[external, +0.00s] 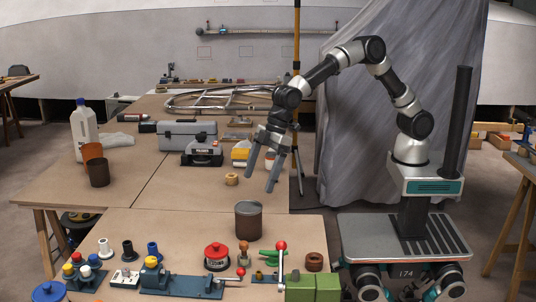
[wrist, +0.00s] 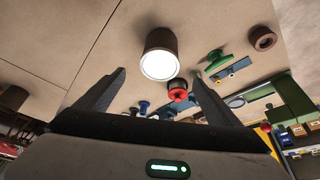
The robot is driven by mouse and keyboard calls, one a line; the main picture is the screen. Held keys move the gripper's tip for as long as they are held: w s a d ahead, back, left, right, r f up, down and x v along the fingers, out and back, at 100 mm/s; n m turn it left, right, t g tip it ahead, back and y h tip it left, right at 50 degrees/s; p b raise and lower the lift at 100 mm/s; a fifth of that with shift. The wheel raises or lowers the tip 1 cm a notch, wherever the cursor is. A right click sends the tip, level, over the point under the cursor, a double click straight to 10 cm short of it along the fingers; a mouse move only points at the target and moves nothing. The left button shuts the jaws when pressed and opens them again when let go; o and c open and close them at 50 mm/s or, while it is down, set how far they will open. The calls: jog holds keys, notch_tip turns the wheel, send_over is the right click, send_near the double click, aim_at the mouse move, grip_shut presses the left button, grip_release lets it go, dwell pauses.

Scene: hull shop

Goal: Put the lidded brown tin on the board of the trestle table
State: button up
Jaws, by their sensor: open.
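A brown tin with a pale lid (external: 248,222) stands upright on the near wooden table (external: 185,228). In the wrist view the brown tin (wrist: 162,38) shows its bright round lid, between and beyond the fingertips. My gripper (external: 261,181) is open and empty, pointing down above and slightly right of the tin, apart from it. Both fingers of my gripper (wrist: 157,74) show in the wrist view. Another brown container (external: 98,174) stands at the left. A table on wooden trestle legs (external: 513,215) is at the right edge; legs also show under the left tabletop (external: 50,196).
A red-topped item (external: 217,256), a blue vise-like tool (external: 170,279) and a green block (external: 312,286) crowd the front edge. A wooden ring (external: 231,179) and a grey toolbox (external: 187,135) lie farther back.

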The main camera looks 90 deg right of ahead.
jog(key=s+d+r+m+t+h, duration=0.1)
jog(key=s+d+r+m, duration=0.1)
jog(key=s+d+r, duration=0.6)
jog(key=s+d+r+m+h, duration=0.1)
jog(key=s+d+r, duration=0.4)
jog(key=d, duration=0.6)
jog(key=s+d+m, duration=0.2)
jog(key=s+d, duration=0.4)
jog(key=s, duration=0.3)
jog(key=s+d+m, duration=0.2)
jog(key=s+d, duration=0.4)
jog(key=s, duration=0.4)
jog(key=shift+s+d+f+t+h, duration=0.2)
jog(key=shift+f+t+h, duration=0.05)
jog(key=shift+t+h, duration=0.15)
jog(key=shift+o, duration=0.4)
